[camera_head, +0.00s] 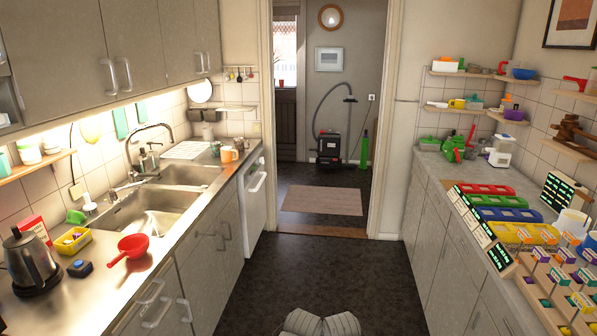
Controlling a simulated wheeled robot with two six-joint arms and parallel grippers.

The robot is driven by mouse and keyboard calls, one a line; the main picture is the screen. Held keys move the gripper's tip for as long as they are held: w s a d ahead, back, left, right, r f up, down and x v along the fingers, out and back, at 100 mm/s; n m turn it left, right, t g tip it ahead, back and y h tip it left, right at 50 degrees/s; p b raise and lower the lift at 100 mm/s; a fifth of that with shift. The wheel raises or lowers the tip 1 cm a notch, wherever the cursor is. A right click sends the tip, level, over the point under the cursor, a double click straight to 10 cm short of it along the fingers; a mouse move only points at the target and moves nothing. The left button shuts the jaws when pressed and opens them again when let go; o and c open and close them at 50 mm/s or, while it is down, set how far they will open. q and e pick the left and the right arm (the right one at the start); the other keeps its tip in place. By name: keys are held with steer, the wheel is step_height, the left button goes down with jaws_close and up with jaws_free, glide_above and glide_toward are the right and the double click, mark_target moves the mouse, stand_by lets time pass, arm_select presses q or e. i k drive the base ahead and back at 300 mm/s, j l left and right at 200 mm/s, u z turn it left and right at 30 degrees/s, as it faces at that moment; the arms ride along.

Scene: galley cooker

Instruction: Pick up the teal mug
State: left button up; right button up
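No mug is plainly teal at this size. A small dull grey-green mug (215,149) stands at the far end of the left counter, beside an orange mug (229,155) and a pale mug (238,144). Neither of my grippers is in view.
The left counter (165,250) holds a double sink (150,208), a black kettle (31,262), a yellow tub (72,240) and a red pan (132,246). The right counter carries coloured trays (485,189) and racks.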

mark_target(215, 147)
steer(key=i, duration=1.8)
steer(key=i+u, duration=0.15)
steer(key=i, duration=0.35)
steer(key=i+l+u, duration=0.2)
steer(key=i, duration=0.25)
steer(key=i+l+u, duration=0.15)
steer(key=i, duration=0.35)
steer(key=i+l+u, duration=0.15)
steer(key=i, duration=0.3)
